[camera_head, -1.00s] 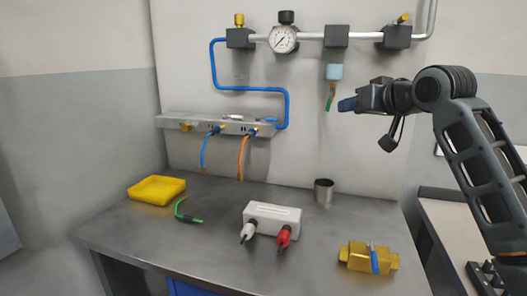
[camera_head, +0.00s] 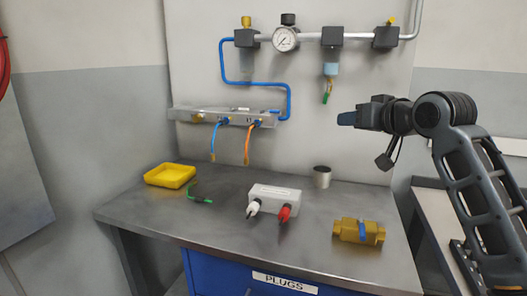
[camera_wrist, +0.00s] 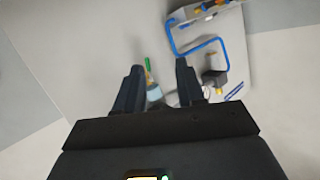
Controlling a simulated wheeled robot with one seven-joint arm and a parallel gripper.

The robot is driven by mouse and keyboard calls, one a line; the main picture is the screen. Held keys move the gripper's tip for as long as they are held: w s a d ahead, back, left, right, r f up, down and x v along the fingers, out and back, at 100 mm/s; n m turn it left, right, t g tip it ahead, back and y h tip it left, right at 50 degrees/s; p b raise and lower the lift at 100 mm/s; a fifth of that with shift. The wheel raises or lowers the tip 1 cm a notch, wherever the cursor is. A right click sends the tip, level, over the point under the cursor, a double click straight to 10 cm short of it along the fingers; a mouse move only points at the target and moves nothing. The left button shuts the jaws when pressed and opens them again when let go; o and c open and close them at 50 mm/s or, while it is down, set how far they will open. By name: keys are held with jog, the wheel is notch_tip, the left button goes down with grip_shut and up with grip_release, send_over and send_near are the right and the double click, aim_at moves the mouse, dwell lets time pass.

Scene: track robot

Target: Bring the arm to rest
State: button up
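My arm reaches in from the right in the head view, raised above the right side of the bench. My gripper (camera_head: 347,118) points left, with empty air around it. In the wrist view, the two dark fingers of my gripper (camera_wrist: 158,75) stand apart, with nothing held between them. A pale blue bowl (camera_head: 331,62) with a green-tipped piece (camera_head: 326,98) below it hangs from the pipe, up and left of my gripper. The green tip shows beyond the gap between the fingers in the wrist view.
The steel bench (camera_head: 230,235) carries a yellow tray (camera_head: 170,175), a green hooked piece (camera_head: 200,198), a white box (camera_head: 275,195) with white and red plugs, a metal cup (camera_head: 322,177) and a brass valve (camera_head: 359,231). A manifold (camera_head: 190,115) with blue and orange hoses is on the wall.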

jog(key=s+a+f+m+t+h, duration=0.1)
jog(key=s+a+f+m, duration=0.2)
jog(key=s+f, duration=1.1)
jog(key=s+a+f+m+t+h, duration=0.1)
jog(key=s+a+f+m, duration=0.1)
jog(key=s+f, duration=1.2)
jog(key=s+d+f+h, duration=0.1)
jog(key=s+f, duration=0.1)
jog(key=s, duration=0.7)
jog(key=s+d+f+h, duration=0.1)
jog(key=s+f+h, duration=0.1)
jog(key=s, duration=0.7)
jog(key=s+d+r+n, duration=0.1)
jog(key=s+d+r, duration=0.1)
jog(key=s, duration=0.6)
jog(key=s+d+r+n+g, duration=0.1)
jog(key=s+r, duration=0.3)
jog(key=s, duration=0.4)
jog(key=shift+d+n, duration=0.4)
jog(key=shift+n, duration=0.2)
